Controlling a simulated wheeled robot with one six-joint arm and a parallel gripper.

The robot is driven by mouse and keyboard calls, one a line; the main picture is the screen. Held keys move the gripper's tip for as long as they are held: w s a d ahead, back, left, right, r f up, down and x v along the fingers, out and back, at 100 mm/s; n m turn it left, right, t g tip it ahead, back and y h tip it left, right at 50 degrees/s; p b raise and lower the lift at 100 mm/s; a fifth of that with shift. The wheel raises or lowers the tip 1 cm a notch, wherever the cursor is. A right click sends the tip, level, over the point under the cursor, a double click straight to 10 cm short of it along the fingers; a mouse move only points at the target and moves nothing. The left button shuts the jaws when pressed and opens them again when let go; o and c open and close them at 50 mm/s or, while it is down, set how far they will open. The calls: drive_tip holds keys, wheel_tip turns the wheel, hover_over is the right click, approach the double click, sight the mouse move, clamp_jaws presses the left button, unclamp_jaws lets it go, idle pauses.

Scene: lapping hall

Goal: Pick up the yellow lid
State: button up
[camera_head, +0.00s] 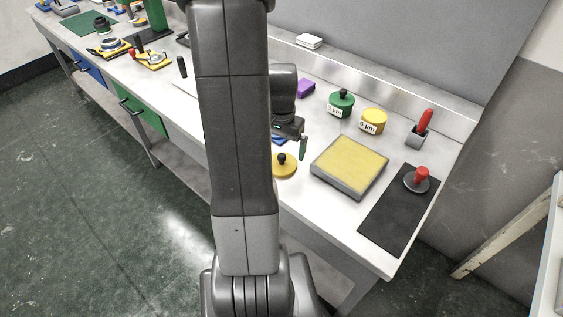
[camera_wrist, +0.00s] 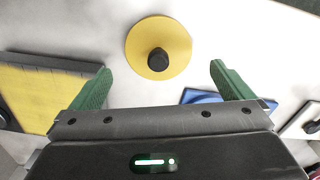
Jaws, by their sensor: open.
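The yellow lid (camera_head: 285,168) is a flat round disc with a black knob, lying on the bench near its front edge, partly behind my arm in the head view. In the wrist view the yellow lid (camera_wrist: 135,48) lies flat, ahead of my fingertips and roughly between them. My gripper (camera_wrist: 160,82) has green fingers, spread wide with nothing between them. In the head view a green finger of my gripper (camera_head: 303,147) shows just behind the lid. The fingers look apart from the lid; their height above the bench is hard to tell.
A yellow-topped square plate (camera_head: 349,166) lies right of the lid. Green (camera_head: 341,106) and yellow (camera_head: 373,121) labelled jars stand behind it. A black mat (camera_head: 385,222) with a red-handled tool (camera_head: 420,177) is further right. A blue item (camera_wrist: 202,97) lies beside my right finger in the wrist view.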

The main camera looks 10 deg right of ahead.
sight(282, 155)
drive_tip(key=shift+s+f, duration=0.2)
drive_tip(key=shift+f, duration=2.1)
